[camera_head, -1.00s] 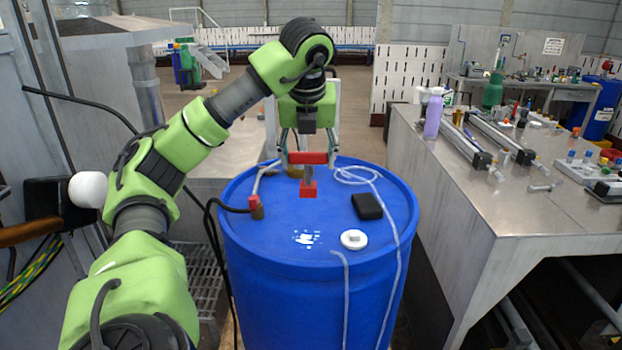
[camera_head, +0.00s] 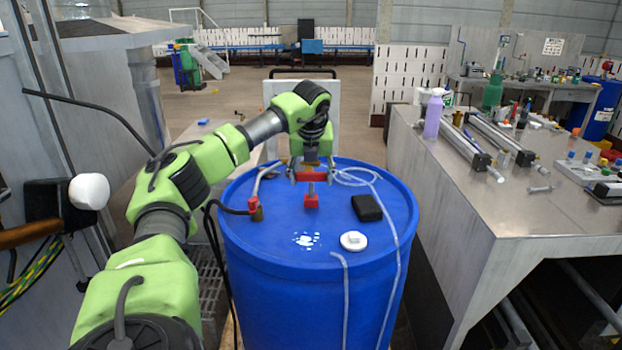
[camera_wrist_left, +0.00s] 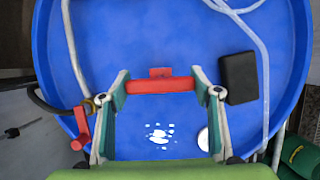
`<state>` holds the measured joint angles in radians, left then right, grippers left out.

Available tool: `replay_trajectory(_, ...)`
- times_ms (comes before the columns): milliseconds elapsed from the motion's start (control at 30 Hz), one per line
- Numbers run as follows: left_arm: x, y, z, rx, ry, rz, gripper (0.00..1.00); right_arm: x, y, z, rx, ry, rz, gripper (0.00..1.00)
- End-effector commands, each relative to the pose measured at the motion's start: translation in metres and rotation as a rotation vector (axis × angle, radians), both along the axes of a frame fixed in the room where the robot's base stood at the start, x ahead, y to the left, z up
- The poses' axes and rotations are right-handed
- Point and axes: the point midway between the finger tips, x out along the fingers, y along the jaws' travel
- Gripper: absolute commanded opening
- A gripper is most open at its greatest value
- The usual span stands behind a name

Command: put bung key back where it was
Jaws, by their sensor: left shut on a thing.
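The bung key is a red crossbar (camera_head: 312,177) on a grey shaft with a red block at its lower end, held upright over the blue drum (camera_head: 285,253). My left gripper (camera_head: 311,174) is shut on the crossbar from above. In the left wrist view the red bar (camera_wrist_left: 160,85) spans between the fingers of my left gripper (camera_wrist_left: 163,92). The key's lower block is at or just above the drum top, and I cannot tell whether it touches. My right gripper is not in view.
A white round cap (camera_head: 353,241), a black box (camera_head: 367,207) and a clear hose (camera_head: 397,245) lie on the drum top. A fitting with a red handle (camera_head: 253,203) and black hose stands at its left. A metal workbench (camera_head: 465,200) stands to the right.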

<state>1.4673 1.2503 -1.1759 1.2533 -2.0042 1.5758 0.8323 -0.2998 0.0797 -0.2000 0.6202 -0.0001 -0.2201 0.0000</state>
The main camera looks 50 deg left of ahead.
Motion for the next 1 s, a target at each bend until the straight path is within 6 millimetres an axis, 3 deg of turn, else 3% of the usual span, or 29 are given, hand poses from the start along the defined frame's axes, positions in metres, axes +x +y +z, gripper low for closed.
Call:
replay_trajectory(133,-0.001,0.000,-0.014,-0.001,-0.001,0.001,0.24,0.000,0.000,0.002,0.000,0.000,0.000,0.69)
replay_trajectory(500,-0.001,0.000,-0.019,-0.001,-0.001,0.001,0.24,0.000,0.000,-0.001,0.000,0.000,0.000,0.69)
replay_trajectory(533,-0.001,0.000,-0.018,-0.002,0.000,0.001,0.63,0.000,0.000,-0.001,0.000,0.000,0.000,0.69)
replay_trajectory(600,-0.001,0.000,-0.018,-0.002,0.000,0.001,0.75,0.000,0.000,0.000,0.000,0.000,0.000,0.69)
replay_trajectory(1000,-0.001,-0.001,-0.012,-0.001,-0.002,0.000,0.75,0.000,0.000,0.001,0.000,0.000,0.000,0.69)
